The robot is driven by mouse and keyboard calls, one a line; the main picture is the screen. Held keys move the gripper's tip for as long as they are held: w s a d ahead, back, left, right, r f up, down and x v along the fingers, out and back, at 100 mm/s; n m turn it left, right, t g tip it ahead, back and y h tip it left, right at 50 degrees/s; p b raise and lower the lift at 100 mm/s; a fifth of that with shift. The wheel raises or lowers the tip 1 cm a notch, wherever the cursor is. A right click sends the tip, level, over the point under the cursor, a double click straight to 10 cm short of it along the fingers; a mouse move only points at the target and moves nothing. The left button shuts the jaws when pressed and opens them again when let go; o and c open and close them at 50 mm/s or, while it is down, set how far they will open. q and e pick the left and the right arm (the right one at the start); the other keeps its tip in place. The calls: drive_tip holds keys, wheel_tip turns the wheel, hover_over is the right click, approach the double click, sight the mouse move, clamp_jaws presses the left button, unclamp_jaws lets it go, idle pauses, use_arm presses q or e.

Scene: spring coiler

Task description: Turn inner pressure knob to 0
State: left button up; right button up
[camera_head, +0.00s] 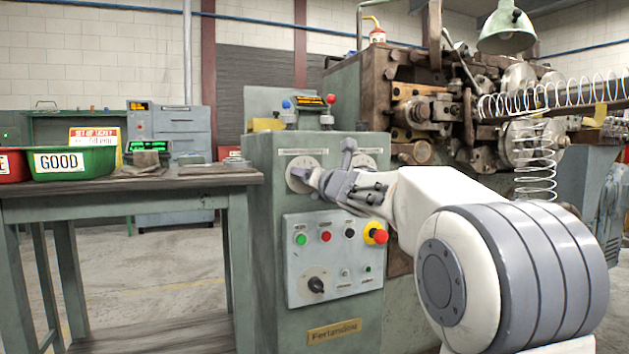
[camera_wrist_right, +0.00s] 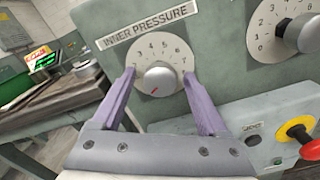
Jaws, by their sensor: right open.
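The inner pressure knob (camera_wrist_right: 160,80) is a silver round knob on a white numbered dial (camera_wrist_right: 154,58), under an INNER PRESSURE label (camera_wrist_right: 150,27) on the green machine. Its red mark points to the lower left in the right wrist view; I cannot read a number there. My right gripper (camera_wrist_right: 160,76) is open, its two purple fingers on either side of the knob, with gaps between them and it. In the head view my right gripper (camera_head: 322,178) is at the dial (camera_head: 299,170), hiding part of it. My left gripper is not in view.
Below is a button panel (camera_head: 330,262) with a red emergency stop (camera_head: 377,234). A table (camera_head: 130,183) with a green GOOD bin (camera_head: 72,164) stands at the left.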

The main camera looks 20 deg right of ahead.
drive_tip(key=s, duration=1)
drive_tip(key=shift+d+p, duration=0.2)
drive_tip(key=shift+p, duration=0.1)
drive_tip(key=shift+s+a, duration=0.1)
